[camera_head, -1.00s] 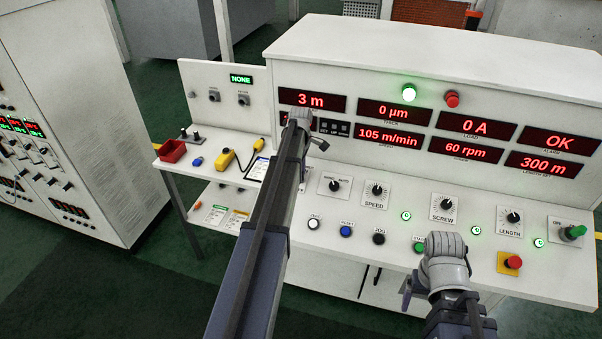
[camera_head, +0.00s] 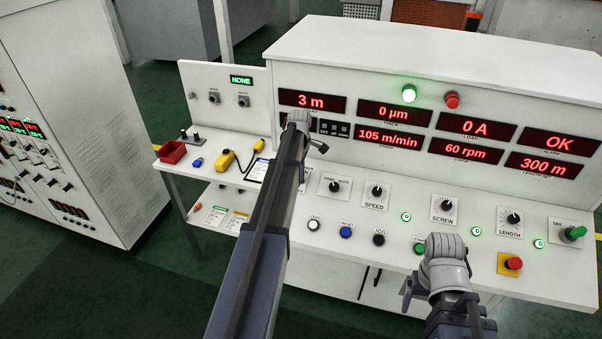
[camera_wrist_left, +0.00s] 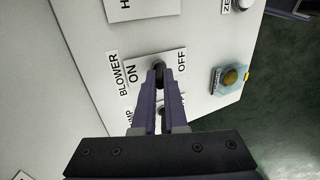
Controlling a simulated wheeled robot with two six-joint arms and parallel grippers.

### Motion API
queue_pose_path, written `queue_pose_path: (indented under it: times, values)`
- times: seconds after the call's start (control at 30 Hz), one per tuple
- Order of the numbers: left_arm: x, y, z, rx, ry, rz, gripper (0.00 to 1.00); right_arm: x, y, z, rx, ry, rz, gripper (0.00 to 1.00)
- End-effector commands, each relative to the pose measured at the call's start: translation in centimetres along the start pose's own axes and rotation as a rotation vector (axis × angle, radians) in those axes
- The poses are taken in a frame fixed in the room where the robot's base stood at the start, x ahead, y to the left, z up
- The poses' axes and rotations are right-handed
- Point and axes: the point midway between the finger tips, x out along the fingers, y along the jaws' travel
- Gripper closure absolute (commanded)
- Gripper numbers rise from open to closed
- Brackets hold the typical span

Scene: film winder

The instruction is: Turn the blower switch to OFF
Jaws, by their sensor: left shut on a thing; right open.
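The blower switch (camera_wrist_left: 158,66) is a small dark knob on a white plate lettered BLOWER, ON and OFF, seen in the left wrist view. My left gripper (camera_wrist_left: 159,74) is shut on this knob, with its two fingertips at either side. The knob's pointer is hidden, so I cannot tell its setting. In the head view my left arm ends at a grey wrist (camera_head: 298,118) before the console; its fingers and the switch are hidden there. My right gripper (camera_head: 444,250) is open above the console's front, by the green button (camera_head: 419,248); its fingers are mostly hidden.
A second knob, partly covered, sits just below the blower switch in the left wrist view, and a yellow button (camera_wrist_left: 230,77) is to its right. The console has a speed dial (camera_head: 376,191), a screw dial (camera_head: 445,205) and a red stop button (camera_head: 513,263). A yellow pendant (camera_head: 224,160) lies left.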

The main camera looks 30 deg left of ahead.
Motion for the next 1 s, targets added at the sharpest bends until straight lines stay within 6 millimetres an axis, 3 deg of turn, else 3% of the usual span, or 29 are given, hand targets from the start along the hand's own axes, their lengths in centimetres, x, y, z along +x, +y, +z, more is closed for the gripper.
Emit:
queue_pose_path:
  times: [0.37,1.0]
  values:
    - [0.6,-1.9,0.1,-0.001,-0.001,0.277,1.0,1.9,-0.2,-0.1,-0.002,0.0,0.0,0.19]
    - [1.7,-3.2,0.1,0.001,-0.002,0.752,1.0,8.8,-0.8,-0.5,-0.015,0.0,0.003,0.19]
